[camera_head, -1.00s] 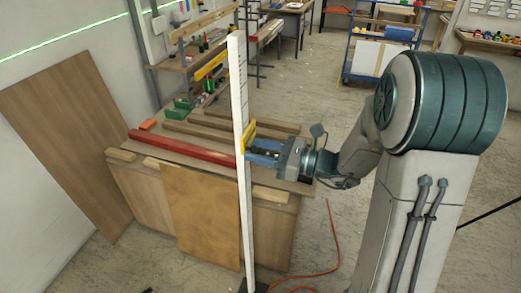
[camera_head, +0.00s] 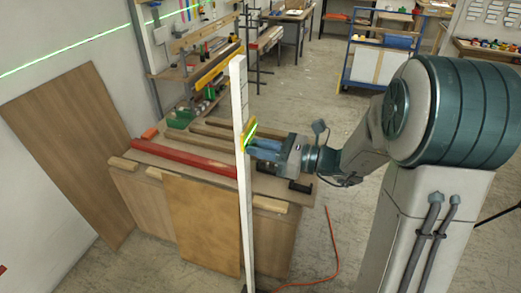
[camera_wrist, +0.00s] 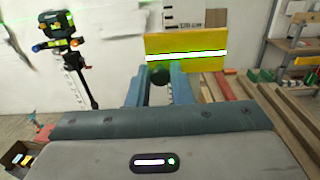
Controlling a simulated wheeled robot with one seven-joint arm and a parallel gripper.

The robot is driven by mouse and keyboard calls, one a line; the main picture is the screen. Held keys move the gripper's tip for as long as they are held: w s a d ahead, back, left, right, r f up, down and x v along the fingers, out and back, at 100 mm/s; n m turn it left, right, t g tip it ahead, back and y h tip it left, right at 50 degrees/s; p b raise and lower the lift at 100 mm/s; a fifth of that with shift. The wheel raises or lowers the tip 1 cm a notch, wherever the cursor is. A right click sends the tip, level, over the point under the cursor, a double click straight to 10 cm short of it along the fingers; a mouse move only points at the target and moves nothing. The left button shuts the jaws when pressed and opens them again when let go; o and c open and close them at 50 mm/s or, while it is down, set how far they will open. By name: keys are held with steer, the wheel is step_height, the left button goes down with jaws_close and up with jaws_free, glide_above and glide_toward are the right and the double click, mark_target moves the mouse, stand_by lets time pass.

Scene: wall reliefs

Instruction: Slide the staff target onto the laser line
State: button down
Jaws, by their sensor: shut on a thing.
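A white upright staff (camera_head: 243,200) stands in front of the workbench in the head view. The yellow staff target (camera_head: 249,131) sits on its upper part and also shows in the wrist view (camera_wrist: 200,42). My gripper (camera_head: 264,148) comes from the right, its blue fingers shut behind the target. In the wrist view the fingers (camera_wrist: 160,78) close around a dark round knob (camera_wrist: 161,73) at the target's lower edge. A bright green-white stripe (camera_wrist: 187,56) crosses the target slightly below its middle. The green laser line (camera_head: 75,45) runs along the left wall.
A workbench (camera_head: 268,183) with a red beam (camera_head: 185,157) and wooden strips stands behind the staff. A wooden board (camera_head: 70,150) leans on the left wall. A laser device (camera_wrist: 58,30) on a tripod shows in the wrist view. An orange cable (camera_head: 330,250) lies on the floor.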

steer(key=c, duration=1.3)
jaws_free()
steer(key=shift+f, duration=0.1)
steer(key=b+v, duration=0.3)
steer(key=v, duration=1)
steer(key=shift+d, duration=0.4)
steer(key=shift+s, duration=0.1)
